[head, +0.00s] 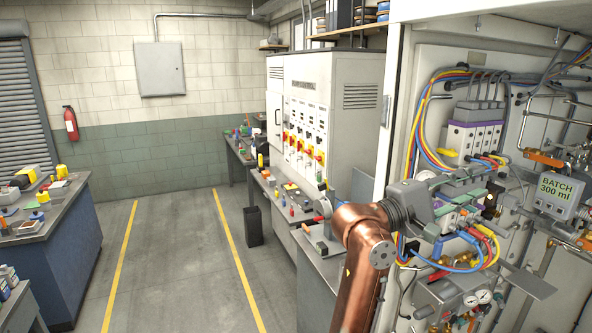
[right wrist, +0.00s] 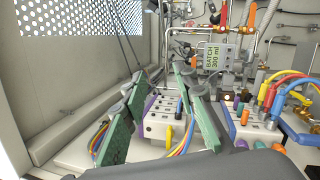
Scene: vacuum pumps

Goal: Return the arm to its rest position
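My right arm is copper-coloured and reaches from the bottom centre of the head view toward the open cabinet (head: 400,110). Its grey gripper with green finger pads (head: 472,188) is in front of the equipment panel. In the right wrist view the two green fingers (right wrist: 158,88) stand apart with nothing held between them. Behind them are a white and purple valve block (right wrist: 160,122) and coloured hoses. Whether the fingers touch any hose cannot be told. My left gripper is not in view.
Blue, yellow and red hoses (head: 425,140), pipes and a "BATCH 300 ml" display (head: 553,192) crowd the cabinet around the gripper. A bench (head: 318,262) stands left of the arm. The floor (head: 170,260) between the yellow lines is clear, apart from a black bin (head: 253,226) beside the right line.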

